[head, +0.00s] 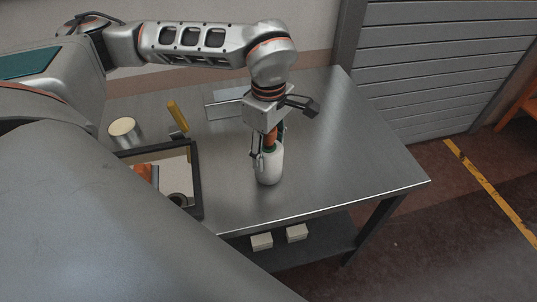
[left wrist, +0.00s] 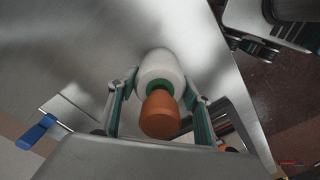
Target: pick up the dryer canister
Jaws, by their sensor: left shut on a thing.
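The dryer canister (head: 269,172) is a white bottle with a green neck ring and an orange cap, upright over the middle of the metal table. In the left wrist view, the canister (left wrist: 161,72) shows between the two fingers, cap towards the camera. My left gripper (head: 267,152) points down from above and is shut on the canister, with a finger on either side in the left wrist view (left wrist: 160,100). I cannot tell whether the canister's base touches the table.
The metal table (head: 340,150) is clear right of the canister. To the left are a black-framed tray (head: 198,180) holding orange items, a cream-topped tin (head: 124,132) and a yellow-handled tool (head: 177,115). White boxes (head: 262,242) sit on the lower shelf.

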